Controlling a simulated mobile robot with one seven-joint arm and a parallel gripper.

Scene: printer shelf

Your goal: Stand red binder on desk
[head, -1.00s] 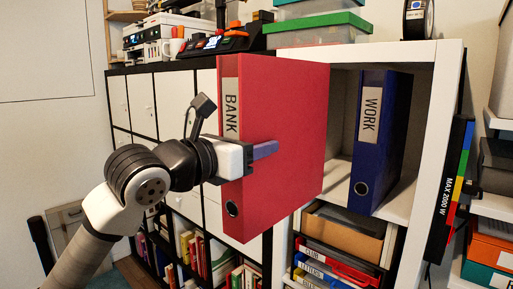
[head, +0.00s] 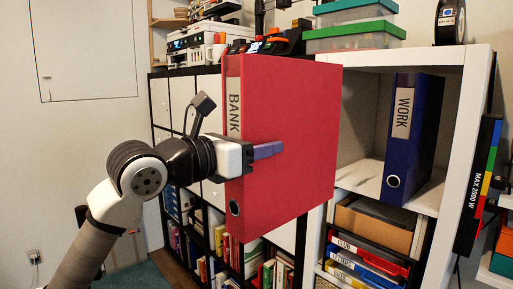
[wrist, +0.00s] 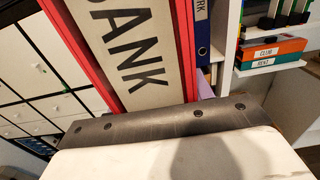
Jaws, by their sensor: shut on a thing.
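The red binder (head: 285,145), labelled BANK on its spine, is held upright in the air in front of the shelf. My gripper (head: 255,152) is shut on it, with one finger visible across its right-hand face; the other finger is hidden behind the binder. In the wrist view the red binder's BANK label (wrist: 130,45) fills the space just beyond the gripper body. No desk is clearly seen in these frames.
A blue binder (head: 411,140) labelled WORK stands in the white shelf's (head: 474,110) upper compartment, with bare space to its left. Below it are a cardboard box (head: 375,228) and labelled trays. A printer (head: 205,40) and green-lidded boxes (head: 355,35) stand on top.

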